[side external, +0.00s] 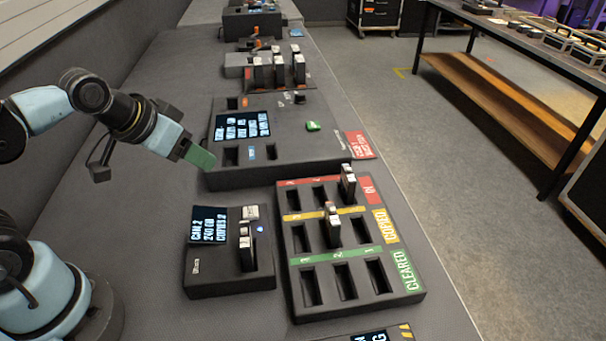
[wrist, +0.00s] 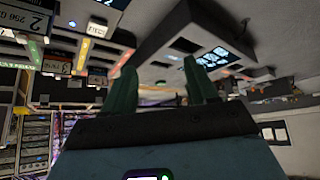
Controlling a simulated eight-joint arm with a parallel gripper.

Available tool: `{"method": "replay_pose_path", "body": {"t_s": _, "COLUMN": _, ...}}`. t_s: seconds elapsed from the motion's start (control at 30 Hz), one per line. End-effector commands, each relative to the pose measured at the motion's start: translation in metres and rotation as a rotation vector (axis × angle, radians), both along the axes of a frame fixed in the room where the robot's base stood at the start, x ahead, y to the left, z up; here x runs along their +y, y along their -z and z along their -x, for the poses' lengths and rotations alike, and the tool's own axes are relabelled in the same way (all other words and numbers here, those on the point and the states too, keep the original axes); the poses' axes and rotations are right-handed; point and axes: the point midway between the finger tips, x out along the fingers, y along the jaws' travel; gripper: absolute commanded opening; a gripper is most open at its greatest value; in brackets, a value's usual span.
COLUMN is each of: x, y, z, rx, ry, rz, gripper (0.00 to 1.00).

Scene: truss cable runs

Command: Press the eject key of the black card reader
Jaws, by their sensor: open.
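A small black box with a lit screen, which looks like the card reader (side external: 215,283), stands at the front in the side view. Its screen (side external: 209,226) reads CAM 2 and 240 GB. A card (side external: 247,252) stands up from the slot on its right side, beside a small blue light (side external: 260,229). A pale piece (side external: 250,212) sits behind the card; I cannot tell whether it is the eject key. My gripper (side external: 201,158), with green fingers, is above and behind the reader, apart from it. In the wrist view my gripper (wrist: 159,72) is open and empty.
A larger black unit (side external: 275,176) with a screen and green button (side external: 313,126) stands just right of my gripper. A slotted card tray (side external: 305,304) with red, yellow and green strips is right of the reader, holding cards. Bare grey bench (side external: 150,225) lies left of the reader.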

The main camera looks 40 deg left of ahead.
Motion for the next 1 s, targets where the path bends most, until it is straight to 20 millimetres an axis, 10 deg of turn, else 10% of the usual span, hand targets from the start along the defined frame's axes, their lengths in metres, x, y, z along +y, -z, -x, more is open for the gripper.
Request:
{"method": "replay_pose_path", "body": {"t_s": 0.37, "x": 0.0, "y": 0.0, "z": 0.0, "rx": 0.0, "ry": 0.0, "rz": 0.0, "gripper": 0.0}}
{"method": "replay_pose_path", "body": {"t_s": 1.0, "x": 0.0, "y": 0.0, "z": 0.0, "rx": 0.0, "ry": 0.0, "rz": 0.0, "gripper": 0.0}}
